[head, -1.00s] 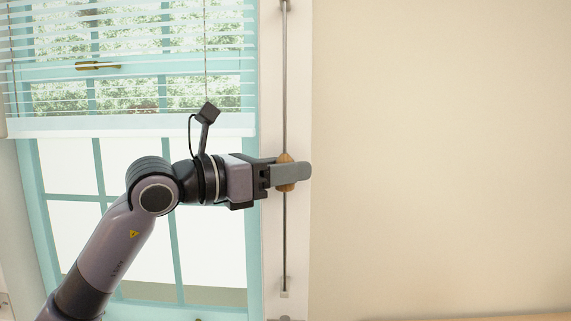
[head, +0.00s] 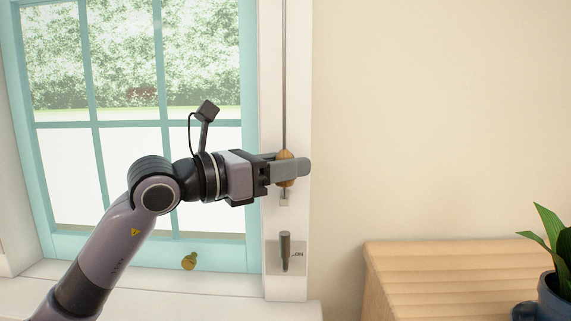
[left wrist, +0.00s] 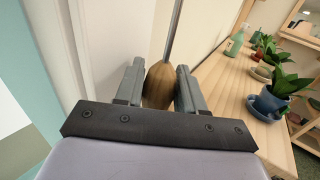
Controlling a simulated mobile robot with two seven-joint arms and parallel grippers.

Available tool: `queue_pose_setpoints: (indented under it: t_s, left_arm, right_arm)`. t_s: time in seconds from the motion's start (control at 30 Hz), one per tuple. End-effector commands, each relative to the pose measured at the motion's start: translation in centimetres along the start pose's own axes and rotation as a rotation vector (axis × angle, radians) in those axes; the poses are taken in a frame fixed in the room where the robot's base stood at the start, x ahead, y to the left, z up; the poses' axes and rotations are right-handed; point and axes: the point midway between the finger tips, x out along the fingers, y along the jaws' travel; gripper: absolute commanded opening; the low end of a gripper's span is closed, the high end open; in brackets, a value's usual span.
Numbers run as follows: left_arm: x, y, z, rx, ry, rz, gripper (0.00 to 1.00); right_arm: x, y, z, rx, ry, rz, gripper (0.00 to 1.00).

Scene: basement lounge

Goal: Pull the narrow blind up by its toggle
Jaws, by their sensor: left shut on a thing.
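The brown wooden toggle (head: 286,183) hangs on a thin grey vertical cord or rod (head: 284,80) along the white window post. My left gripper (head: 290,168) is shut on the toggle, with one finger hiding its middle, just above the small bracket (head: 284,200) at the lower end of the line. In the left wrist view the toggle (left wrist: 158,86) sits between the two fingers of my left gripper (left wrist: 157,82). The narrow blind is out of view; the visible window panes (head: 125,50) are bare. My right gripper is not in view.
A grey lever (head: 285,250) marked ON is on the post below the toggle. A brass knob (head: 189,261) is low on the window. A wooden counter (head: 450,260) stands at the right with a plant in a blue pot (head: 550,300). The wall between is clear.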

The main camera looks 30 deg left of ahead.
Motion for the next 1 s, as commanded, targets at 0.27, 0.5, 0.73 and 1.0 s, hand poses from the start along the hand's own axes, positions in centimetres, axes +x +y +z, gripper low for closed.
queue_pose_setpoints:
  t_s: [0.27, 0.5, 0.73, 1.0]
  left_arm:
    - [0.1, -0.2, -0.8, -0.002, 0.016, -0.005, 0.0]
    - [0.1, -0.2, -0.9, -0.003, 0.017, -0.006, 0.45]
    - [0.0, -0.1, -0.6, -0.001, 0.01, -0.003, 0.45]
    - [-2.9, 0.0, -0.7, -0.001, 0.013, -0.001, 0.45]
  right_arm:
    - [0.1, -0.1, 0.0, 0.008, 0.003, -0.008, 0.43]
    - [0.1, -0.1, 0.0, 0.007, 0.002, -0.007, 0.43]
    - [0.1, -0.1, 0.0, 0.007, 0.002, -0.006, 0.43]
    - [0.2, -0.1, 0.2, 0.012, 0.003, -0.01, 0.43]
